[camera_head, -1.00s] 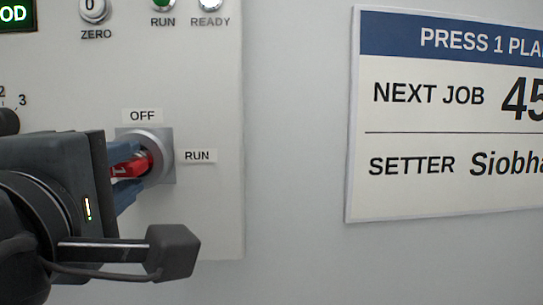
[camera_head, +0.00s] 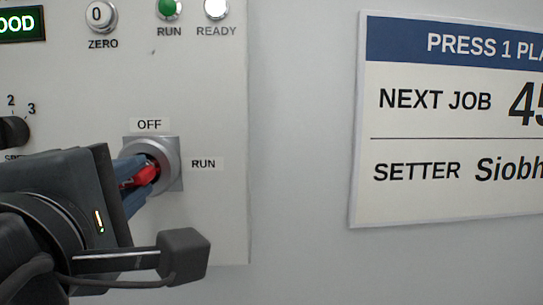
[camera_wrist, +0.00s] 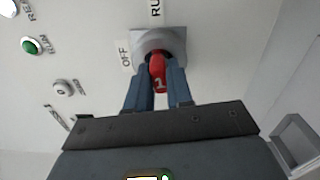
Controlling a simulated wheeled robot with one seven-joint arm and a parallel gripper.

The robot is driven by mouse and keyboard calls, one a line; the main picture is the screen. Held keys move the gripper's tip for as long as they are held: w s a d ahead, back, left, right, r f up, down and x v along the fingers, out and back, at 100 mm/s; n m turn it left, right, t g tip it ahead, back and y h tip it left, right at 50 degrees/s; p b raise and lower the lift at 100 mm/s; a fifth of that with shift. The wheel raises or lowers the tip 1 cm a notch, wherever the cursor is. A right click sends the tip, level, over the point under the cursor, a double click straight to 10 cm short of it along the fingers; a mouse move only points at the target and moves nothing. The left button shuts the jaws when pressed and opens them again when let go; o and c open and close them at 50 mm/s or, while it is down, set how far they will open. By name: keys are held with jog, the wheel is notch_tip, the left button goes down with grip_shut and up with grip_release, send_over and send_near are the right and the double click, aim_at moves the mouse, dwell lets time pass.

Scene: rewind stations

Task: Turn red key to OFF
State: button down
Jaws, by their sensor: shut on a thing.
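The red key (camera_head: 146,175) sits in a round grey key switch (camera_head: 168,160) on the light panel. An OFF label (camera_head: 149,125) is above the switch and a RUN label (camera_head: 203,164) is to its right. My gripper (camera_head: 136,172) reaches in from the left, its blue fingers shut on the key. In the wrist view the red key (camera_wrist: 158,73), marked 1, stands between the two blue fingertips (camera_wrist: 157,76). The OFF label lies to the left of the switch there and RUN above it. The key's exact angle is partly hidden by the fingers.
The panel holds a ZERO button (camera_head: 100,16), a green RUN lamp (camera_head: 168,8), a white READY lamp (camera_head: 216,8) and a dark selector knob (camera_head: 14,131) near my arm. A job sign (camera_head: 452,120) hangs on the wall to the right. The wall between is bare.

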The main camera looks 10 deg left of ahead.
jog(key=n, duration=0.2)
jog(key=shift+d+n, duration=0.1)
jog(key=shift+n, duration=1.6)
jog(key=n, duration=0.3)
jog(key=shift+w+n, duration=0.1)
jog(key=shift+n, duration=0.2)
jog(key=n, duration=0.3)
